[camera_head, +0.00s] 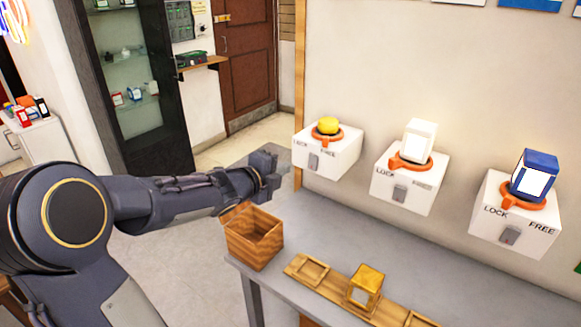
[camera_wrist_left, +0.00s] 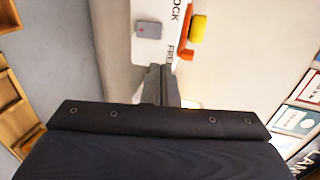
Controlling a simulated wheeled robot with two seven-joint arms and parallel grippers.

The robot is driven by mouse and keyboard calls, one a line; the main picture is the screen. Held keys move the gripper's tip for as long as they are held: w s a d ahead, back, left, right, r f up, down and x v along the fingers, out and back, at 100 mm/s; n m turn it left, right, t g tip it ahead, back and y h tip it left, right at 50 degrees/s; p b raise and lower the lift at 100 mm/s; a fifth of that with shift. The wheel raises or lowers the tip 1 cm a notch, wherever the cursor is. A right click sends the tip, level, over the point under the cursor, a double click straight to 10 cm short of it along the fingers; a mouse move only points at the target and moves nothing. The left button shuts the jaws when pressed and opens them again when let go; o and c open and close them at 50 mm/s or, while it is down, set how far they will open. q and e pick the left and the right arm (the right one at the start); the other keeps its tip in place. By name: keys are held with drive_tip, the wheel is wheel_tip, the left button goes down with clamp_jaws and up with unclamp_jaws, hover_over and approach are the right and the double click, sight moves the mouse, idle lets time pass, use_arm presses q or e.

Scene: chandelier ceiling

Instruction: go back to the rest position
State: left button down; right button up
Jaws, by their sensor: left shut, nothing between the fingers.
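My left arm comes in from the left in the head view, stretched out over the near left end of the grey table (camera_head: 330,235). Its gripper (camera_head: 270,165) is in the air, left of the leftmost white lock box (camera_head: 322,158) and above and behind a wooden box (camera_head: 254,243). In the left wrist view the left fingers (camera_wrist_left: 158,85) are together and empty, with the lock box (camera_wrist_left: 150,45) and its yellow piece (camera_wrist_left: 198,26) beyond them. I cannot tell the exact gap to the lock box. My right gripper is in neither view.
A middle lock box (camera_head: 403,185) bears a white block (camera_head: 419,140); a right one (camera_head: 512,225) bears a blue block (camera_head: 534,172). A wooden rack (camera_head: 310,272) with a yellow block (camera_head: 366,285) lies in front. Open floor (camera_head: 200,250) shows left of the table.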

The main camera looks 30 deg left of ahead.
use_arm(q)
drive_tip(key=shift+s+r, duration=0.15)
drive_tip(key=shift+s, duration=0.25)
